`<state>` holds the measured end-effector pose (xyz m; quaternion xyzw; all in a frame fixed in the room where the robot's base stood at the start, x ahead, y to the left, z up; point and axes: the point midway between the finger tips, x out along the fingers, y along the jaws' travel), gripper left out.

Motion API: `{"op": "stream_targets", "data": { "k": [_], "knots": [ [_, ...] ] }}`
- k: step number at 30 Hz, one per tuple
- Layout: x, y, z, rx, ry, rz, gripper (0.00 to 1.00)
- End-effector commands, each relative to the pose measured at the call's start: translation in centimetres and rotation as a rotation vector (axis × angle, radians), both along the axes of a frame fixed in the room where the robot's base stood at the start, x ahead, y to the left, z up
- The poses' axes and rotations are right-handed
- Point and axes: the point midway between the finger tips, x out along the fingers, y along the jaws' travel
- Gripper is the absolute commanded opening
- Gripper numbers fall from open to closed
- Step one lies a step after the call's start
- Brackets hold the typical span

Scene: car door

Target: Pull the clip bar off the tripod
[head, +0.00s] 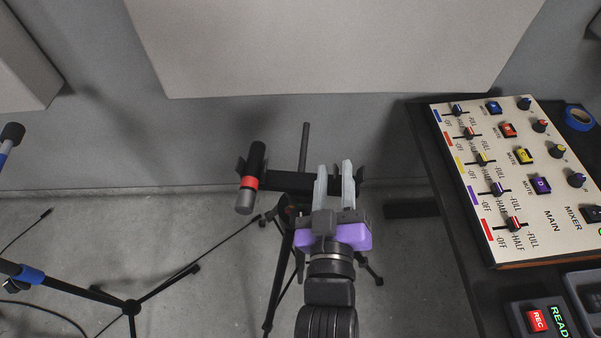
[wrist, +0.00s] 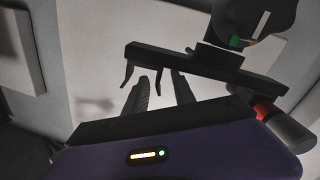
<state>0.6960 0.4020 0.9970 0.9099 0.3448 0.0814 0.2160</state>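The clip bar (head: 290,182) is a black crossbar on top of the black tripod (head: 285,255). A dark microphone (head: 250,180) with a red band sits in the clip at its left end. My gripper (head: 334,168) is at the bar's right end, with two pale fingers apart and a gap between them. In the wrist view the bar (wrist: 205,67) runs slantwise just beyond my open fingertips (wrist: 158,82), its empty clip prongs beside the left finger. The microphone (wrist: 280,120) shows at right. Contact between fingers and bar cannot be told.
A mixer panel (head: 515,180) with sliders and knobs stands on a dark table at right, with a blue tape roll (head: 578,117) behind it. A microphone stand (head: 131,307) is at the lower left. A wall with pale panels (head: 330,45) closes the back.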

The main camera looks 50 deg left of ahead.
Motion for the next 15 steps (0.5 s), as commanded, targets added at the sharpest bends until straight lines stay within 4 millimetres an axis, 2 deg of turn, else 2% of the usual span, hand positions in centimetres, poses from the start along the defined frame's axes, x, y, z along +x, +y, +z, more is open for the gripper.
{"op": "stream_targets", "data": {
  "k": [4,9,15],
  "knots": [
    [1.7,1.5,0.7,0.002,-0.001,0.001,0.31],
    [3.1,2.7,0.4,0.001,0.0,0.001,0.31],
    [3.4,2.9,0.3,0.001,0.001,0.0,0.31]
  ]
}}
